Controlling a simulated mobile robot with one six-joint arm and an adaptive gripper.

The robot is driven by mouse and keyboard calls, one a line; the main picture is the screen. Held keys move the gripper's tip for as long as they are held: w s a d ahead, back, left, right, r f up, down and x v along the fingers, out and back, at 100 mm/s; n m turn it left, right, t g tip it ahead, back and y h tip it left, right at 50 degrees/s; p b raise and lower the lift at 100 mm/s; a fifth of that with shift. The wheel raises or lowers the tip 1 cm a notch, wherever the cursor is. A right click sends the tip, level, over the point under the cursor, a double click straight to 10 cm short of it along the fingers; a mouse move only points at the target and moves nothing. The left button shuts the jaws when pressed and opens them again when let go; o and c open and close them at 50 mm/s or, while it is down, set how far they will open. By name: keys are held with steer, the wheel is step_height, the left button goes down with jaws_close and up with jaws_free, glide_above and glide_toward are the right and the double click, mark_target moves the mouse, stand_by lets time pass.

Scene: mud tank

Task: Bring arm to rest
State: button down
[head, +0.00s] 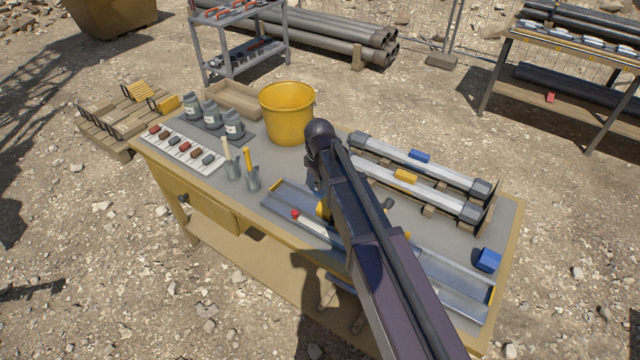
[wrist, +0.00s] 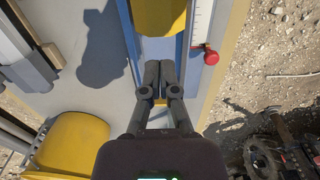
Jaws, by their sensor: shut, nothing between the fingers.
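My arm (head: 365,225) reaches from the lower right of the head view over the middle of the workbench (head: 280,165). My gripper (wrist: 159,68) shows in the wrist view with its two dark fingers side by side, shut and empty. It points along a blue-grey metal tray (wrist: 181,60), which also shows in the head view (head: 455,293). A yellow part (wrist: 158,14) lies ahead of the fingertips. In the head view the gripper is mostly hidden behind the arm.
A red-ended white rod (head: 318,225) lies by the tray. A yellow bucket (head: 287,112), grey jars (head: 212,115), two scoops (head: 250,177) and two long grey bars (head: 420,165) crowd the bench. A blue block (head: 488,260) sits at the right end. A shelf rack (head: 240,40) stands behind.

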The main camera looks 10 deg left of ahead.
steer(key=shift+r, duration=0.15)
stand_by(0.5)
steer(key=s+d+m, duration=0.4)
steer(key=d, duration=0.6)
steer(key=s+d+m, duration=0.4)
steer(key=d+m, duration=0.1)
steer(key=d, duration=0.6)
steer(key=s+d+m, duration=0.4)
steer(key=d, duration=0.6)
steer(key=shift+d+m, duration=0.2)
steer(key=shift+m, duration=0.1)
